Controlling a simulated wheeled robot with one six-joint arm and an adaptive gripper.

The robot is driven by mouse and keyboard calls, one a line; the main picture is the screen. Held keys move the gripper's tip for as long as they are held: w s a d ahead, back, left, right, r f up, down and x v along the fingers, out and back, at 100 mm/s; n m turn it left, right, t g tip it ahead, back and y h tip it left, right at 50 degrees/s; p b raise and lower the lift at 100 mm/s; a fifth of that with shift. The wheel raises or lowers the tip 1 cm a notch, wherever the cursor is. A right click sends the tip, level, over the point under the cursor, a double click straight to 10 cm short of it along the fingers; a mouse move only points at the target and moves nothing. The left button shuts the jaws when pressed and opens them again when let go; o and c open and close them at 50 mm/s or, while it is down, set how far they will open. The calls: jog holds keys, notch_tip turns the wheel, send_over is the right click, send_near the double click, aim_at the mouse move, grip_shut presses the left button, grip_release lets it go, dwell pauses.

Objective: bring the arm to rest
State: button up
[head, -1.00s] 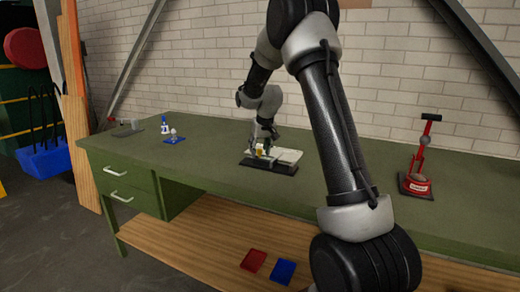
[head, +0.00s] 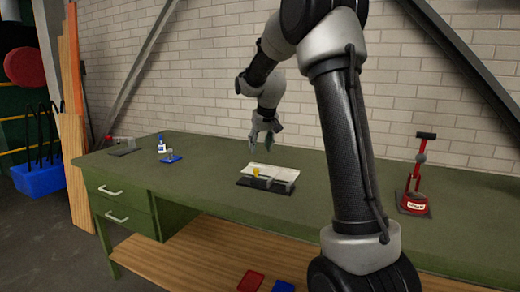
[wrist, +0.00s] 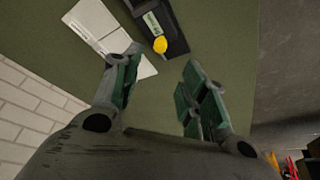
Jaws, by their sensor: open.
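My gripper (head: 265,136) is open and empty above the green workbench (head: 325,190). It hangs behind and above a dark tray-like device with a white plate (head: 270,172) and a small yellow piece (head: 256,171). In the wrist view, my gripper's fingers (wrist: 160,85) are spread apart with green bench between them. The yellow piece (wrist: 160,45) and the white plate (wrist: 100,30) lie beyond the fingertips, touching neither finger.
A red press-like tool (head: 415,185) stands at the bench's right. A small blue-based item (head: 170,158), a white-and-blue bottle (head: 161,145) and a grey tool (head: 122,148) sit at the left. Red (head: 251,281) and blue (head: 283,286) pieces lie on the lower shelf. A brick wall (head: 230,80) stands behind.

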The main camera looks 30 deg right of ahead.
dwell(0.3)
jog(key=s+a+r, duration=0.1)
jog(key=s+a, duration=0.1)
jog(key=s, duration=1.1)
jog(key=s+a+r+n, duration=0.1)
jog(key=s+a, duration=0.1)
jog(key=s, duration=1.1)
jog(key=s+a, duration=0.3)
jog(key=s, duration=0.9)
jog(key=shift+s+r+y, duration=0.3)
jog(key=shift+s+r, duration=0.1)
